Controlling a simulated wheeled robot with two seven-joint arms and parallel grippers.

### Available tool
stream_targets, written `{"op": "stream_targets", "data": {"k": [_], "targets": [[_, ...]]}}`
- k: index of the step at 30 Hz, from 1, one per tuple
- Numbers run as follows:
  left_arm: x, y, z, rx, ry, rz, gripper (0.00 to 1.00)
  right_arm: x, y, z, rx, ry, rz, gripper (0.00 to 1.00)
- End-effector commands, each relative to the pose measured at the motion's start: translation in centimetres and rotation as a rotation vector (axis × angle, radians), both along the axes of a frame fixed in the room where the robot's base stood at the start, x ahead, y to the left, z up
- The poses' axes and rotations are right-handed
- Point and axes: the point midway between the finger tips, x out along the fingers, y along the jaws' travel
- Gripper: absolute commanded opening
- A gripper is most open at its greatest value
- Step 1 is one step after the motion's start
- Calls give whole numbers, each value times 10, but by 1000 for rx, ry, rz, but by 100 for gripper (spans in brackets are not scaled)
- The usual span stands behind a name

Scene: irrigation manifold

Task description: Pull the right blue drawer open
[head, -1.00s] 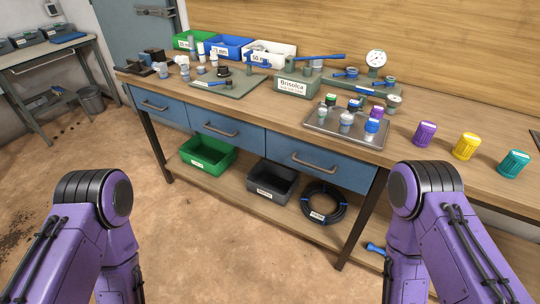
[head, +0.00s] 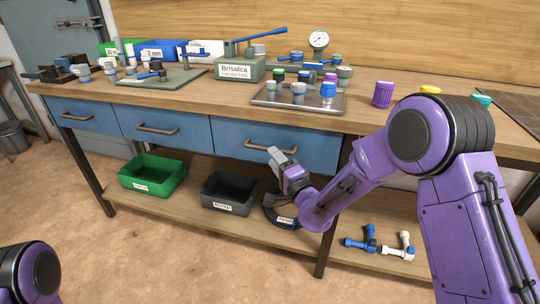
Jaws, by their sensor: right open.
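The right blue drawer (head: 277,152) is closed, its front flush under the bench top, with a grey bar handle (head: 270,147) across it. My right gripper (head: 274,156) is in front of the drawer, just below and near the handle. Its fingers are small in the picture; it is open, and I cannot tell whether it touches the handle. My left gripper is out of view; only part of my left arm shows at the lower left corner.
Middle drawer (head: 160,130) and left drawer (head: 81,116) are closed. On the lower shelf are a green bin (head: 152,177), a dark bin (head: 229,192), a black hose coil (head: 277,212) and pipe fittings (head: 362,240). A metal tray (head: 285,101) stands on the bench top.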

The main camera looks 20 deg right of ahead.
Motion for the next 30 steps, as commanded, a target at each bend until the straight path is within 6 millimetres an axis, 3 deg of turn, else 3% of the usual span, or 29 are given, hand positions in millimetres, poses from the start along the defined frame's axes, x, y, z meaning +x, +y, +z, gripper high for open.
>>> {"op": "stream_targets", "data": {"k": [6,15,16,19,20,30], "targets": [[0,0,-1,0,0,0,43,32,7,3,0,1,0,40],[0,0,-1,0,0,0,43,37,7,4,0,3,-1,40],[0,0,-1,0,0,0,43,37,7,4,0,3,-1,37],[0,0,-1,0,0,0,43,37,7,4,-1,3,-2,4],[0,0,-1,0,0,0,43,37,7,4,-1,3,-2,0],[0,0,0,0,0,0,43,34,14,4,-1,5,0,0]]}}
